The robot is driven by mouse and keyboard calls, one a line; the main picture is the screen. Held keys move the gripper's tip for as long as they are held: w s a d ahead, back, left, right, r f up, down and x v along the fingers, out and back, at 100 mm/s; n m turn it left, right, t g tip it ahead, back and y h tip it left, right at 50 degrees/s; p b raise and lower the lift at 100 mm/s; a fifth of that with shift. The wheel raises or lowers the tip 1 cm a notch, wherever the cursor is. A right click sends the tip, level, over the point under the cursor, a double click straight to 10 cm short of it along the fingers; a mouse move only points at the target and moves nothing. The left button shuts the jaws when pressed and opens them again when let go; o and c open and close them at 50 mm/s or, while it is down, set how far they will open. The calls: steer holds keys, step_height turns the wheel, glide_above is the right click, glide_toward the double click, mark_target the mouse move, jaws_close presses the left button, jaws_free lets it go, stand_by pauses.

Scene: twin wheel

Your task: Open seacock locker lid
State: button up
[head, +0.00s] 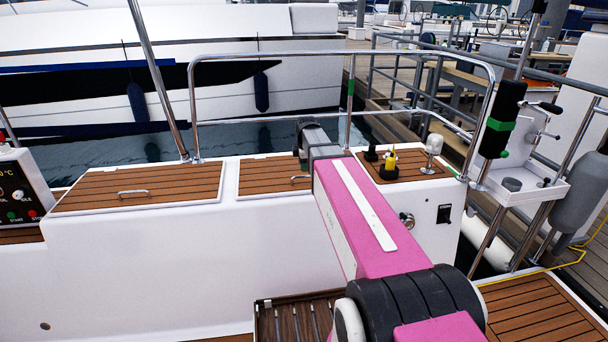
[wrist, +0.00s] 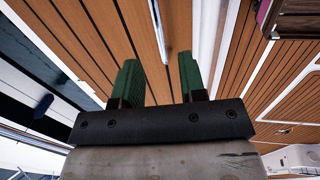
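Two teak-planked locker lids lie shut on the white cockpit bench: a larger left lid (head: 90,188) and a smaller right lid (head: 262,172). Which one is the seacock locker lid I cannot tell. Each has a metal bar handle, the left handle (head: 133,192) and the right handle (head: 299,178). My gripper (head: 302,163) is over the right end of the smaller lid, and my arm hides part of the area there. In the wrist view my gripper (wrist: 158,62) has its green fingers apart and empty. A metal bar handle (wrist: 157,22) lies ahead, lined up with the gap between the fingers.
A steel rail (head: 270,55) runs behind the bench. A teak panel right of my arm carries a yellow-and-black fitting (head: 389,168) and a white-topped knob (head: 432,148). A control panel (head: 15,195) stands at the left edge. The left lid's top is clear.

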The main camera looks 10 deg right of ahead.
glide_above(301, 181)
steer(key=s, duration=0.3)
steer(key=shift+w+d+f, duration=0.1)
steer(key=shift+d+f, duration=0.15)
steer(key=shift+f, duration=1.05)
steer(key=shift+d+f, duration=0.2)
steer(key=shift+f, duration=1.1)
jaws_close()
